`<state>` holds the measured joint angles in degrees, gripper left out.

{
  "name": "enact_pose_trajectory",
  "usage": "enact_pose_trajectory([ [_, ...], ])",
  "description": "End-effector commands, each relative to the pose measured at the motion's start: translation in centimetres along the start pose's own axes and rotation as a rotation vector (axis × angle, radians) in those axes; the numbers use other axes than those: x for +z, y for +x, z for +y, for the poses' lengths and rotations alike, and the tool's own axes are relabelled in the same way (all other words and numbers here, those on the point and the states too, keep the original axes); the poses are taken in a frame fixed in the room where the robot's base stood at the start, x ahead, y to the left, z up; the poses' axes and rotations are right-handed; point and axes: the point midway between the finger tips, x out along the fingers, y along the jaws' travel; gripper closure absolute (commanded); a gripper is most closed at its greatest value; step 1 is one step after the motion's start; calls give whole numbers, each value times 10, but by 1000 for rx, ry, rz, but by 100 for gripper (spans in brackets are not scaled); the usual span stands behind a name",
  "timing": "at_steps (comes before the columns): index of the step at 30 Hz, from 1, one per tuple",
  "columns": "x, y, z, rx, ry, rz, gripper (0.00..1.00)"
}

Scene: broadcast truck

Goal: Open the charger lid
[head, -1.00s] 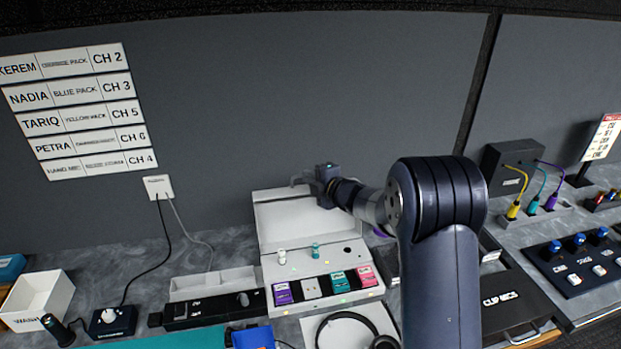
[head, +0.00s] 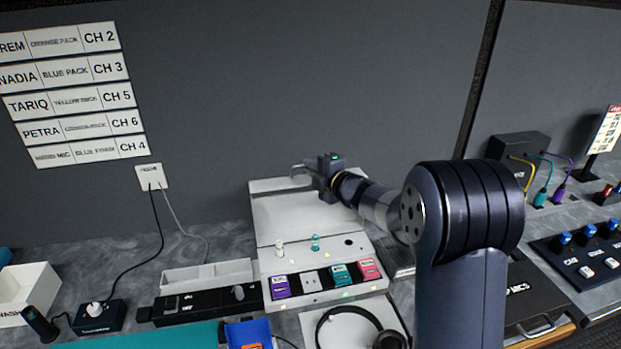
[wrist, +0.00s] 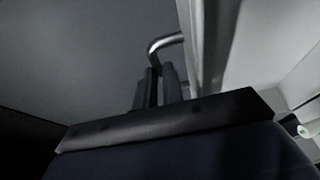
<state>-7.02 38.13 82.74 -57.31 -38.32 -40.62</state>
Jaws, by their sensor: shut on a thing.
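The white charger (head: 310,295) stands on the counter in the head view. Its white lid (head: 285,212) is raised at the back of the charger, clear of the bays, and leans towards the wall. A grey bar handle (head: 297,168) is at the lid's top edge; it also shows in the wrist view as a bent metal bar (wrist: 163,43) beside the pale lid panel (wrist: 212,50). My gripper (head: 310,172) is at this handle, its two dark fingers (wrist: 160,80) close together on it. The fingers partly hide the handle.
Purple (head: 280,287), teal (head: 341,274) and pink (head: 370,268) packs sit in the charger's front bays. Two small knobs stand behind them. Headphones (head: 350,315) lie in front. A black box (head: 205,303) and white tray (head: 207,275) are left; the wall is close behind.

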Motion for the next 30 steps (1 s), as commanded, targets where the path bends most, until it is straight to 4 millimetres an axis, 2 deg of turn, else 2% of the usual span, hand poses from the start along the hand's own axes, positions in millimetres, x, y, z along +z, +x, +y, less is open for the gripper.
enact_pose_trajectory([
  [1, 0, -2, -6, 12, -4, -1, 100],
  [12, -6, -16, -2, 74, -31, -1, 100],
  [23, -7, -17, 0, 77, -32, -1, 100],
  [24, -7, -17, 0, 77, -32, -1, 90],
  [27, -7, -17, 0, 77, -32, -1, 82],
  [30, -7, -17, 0, 77, -32, -1, 82],
])
